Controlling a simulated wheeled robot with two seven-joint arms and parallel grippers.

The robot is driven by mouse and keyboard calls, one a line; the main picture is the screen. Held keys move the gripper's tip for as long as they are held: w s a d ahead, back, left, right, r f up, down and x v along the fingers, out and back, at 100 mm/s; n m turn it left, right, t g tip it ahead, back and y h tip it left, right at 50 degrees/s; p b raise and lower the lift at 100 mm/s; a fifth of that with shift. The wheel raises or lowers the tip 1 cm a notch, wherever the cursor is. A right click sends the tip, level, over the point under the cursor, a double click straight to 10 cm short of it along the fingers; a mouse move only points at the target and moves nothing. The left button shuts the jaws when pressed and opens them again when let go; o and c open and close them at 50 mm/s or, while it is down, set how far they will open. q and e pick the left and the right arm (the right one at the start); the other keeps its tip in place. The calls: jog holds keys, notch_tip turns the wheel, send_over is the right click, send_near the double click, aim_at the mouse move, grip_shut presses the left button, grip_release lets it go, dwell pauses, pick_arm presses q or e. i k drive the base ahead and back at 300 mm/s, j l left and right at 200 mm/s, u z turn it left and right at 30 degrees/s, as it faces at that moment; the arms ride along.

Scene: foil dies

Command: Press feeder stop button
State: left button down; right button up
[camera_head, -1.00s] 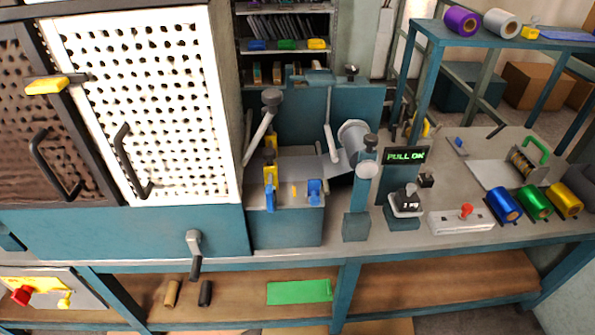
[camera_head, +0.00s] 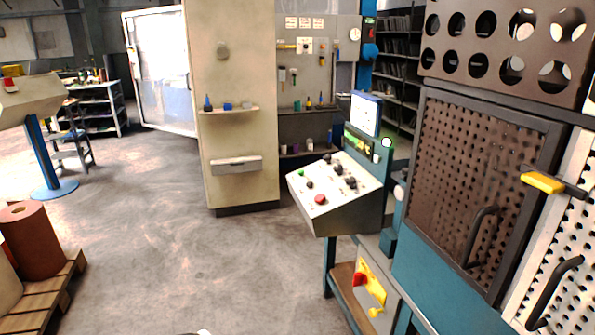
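A sloped control console (camera_head: 330,215) stands right of centre, beside the machine. Its pale top carries a red round button (camera_head: 320,199) near the front edge, a green button (camera_head: 301,173) at the far left, and several dark knobs. No label on it is readable, so I cannot tell which control is the feeder stop button.
A dark perforated door (camera_head: 480,180) with a handle and yellow latch stands at the right. Below the console is a box with a red knob (camera_head: 358,279). A beige cabinet (camera_head: 235,110) stands behind. The floor (camera_head: 210,270) at the centre-left is open; a pallet (camera_head: 55,295) holds rolls.

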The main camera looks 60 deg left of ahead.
aim_at(320, 198)
jog(key=u, duration=1.55)
